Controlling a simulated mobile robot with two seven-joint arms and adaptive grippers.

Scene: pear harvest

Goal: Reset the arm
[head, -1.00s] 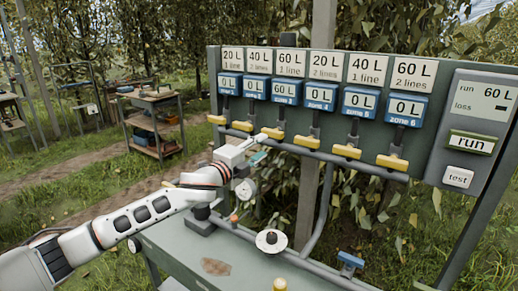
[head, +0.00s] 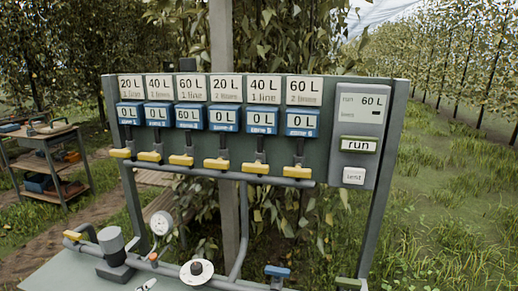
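A small white shape (head: 147,285) shows at the bottom edge, over the grey bench; it looks like the tip of my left gripper, but too little shows to tell open from shut. The rest of my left arm is out of view. My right gripper is not in view. The grey valve board (head: 213,150) stands in front of me, clear of any arm. It has a row of yellow handles (head: 181,160) under blue displays (head: 187,116).
The bench (head: 60,272) below carries pipes, a gauge (head: 160,222), a white round knob (head: 196,271) and a blue handle (head: 277,271). A shelf cart (head: 47,165) stands at the left. Grass is open at right.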

